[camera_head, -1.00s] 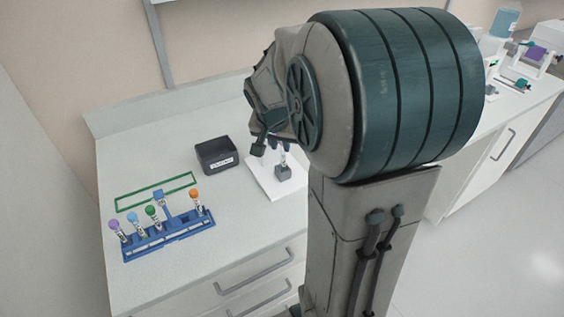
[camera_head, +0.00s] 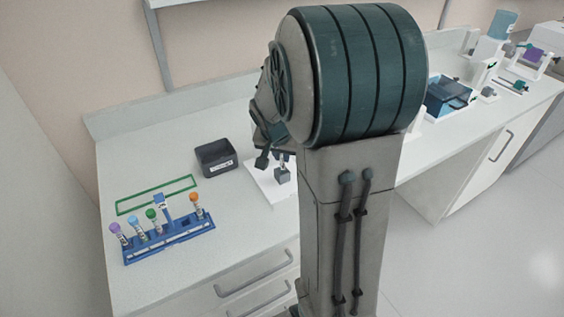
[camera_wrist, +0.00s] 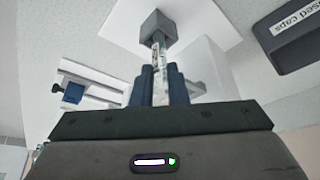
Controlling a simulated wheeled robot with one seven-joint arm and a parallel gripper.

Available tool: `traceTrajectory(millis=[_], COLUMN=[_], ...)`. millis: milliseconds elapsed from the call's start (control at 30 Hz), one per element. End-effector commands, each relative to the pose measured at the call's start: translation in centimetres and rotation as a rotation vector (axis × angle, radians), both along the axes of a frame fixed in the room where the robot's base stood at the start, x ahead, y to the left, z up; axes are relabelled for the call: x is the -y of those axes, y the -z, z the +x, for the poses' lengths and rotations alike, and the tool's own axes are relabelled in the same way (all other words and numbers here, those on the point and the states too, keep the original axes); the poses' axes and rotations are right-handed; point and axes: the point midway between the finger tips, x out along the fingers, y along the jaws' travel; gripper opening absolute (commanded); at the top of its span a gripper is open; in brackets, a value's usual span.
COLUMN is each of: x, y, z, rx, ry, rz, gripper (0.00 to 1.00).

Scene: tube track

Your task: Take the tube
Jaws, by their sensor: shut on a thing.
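My gripper (camera_wrist: 161,88) is shut on a slim clear tube (camera_wrist: 158,60) with a label in the wrist view. The dark blue fingers stand on either side of the tube. The tube's far end meets a small grey block (camera_wrist: 155,24); I cannot tell if it is seated in it or just above it. In the head view the grey block (camera_head: 283,175) is on a white plate (camera_head: 266,187), and the gripper above it is mostly hidden by my arm.
A blue rack (camera_head: 172,239) holds several tubes with purple, light blue, green and orange caps. Behind it is a green rectangular outline (camera_head: 155,195) on the worktop. A black box (camera_head: 216,158) stands left of the plate; its label reads "used caps" in the wrist view (camera_wrist: 292,35).

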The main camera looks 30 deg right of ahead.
Motion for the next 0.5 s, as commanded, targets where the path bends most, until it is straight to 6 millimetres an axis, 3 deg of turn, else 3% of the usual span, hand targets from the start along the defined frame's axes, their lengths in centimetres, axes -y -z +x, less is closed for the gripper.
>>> traceTrajectory(millis=[233, 433, 500], x=[0.0, 0.0, 1.2], y=[-1.2, -4.4, -5.0], z=[0.1, 0.1, -1.1], rx=[0.003, 0.007, 0.005], ry=[0.001, 0.001, 0.005], rz=[-0.001, -0.002, 0.000], gripper=[0.00, 0.00, 0.00])
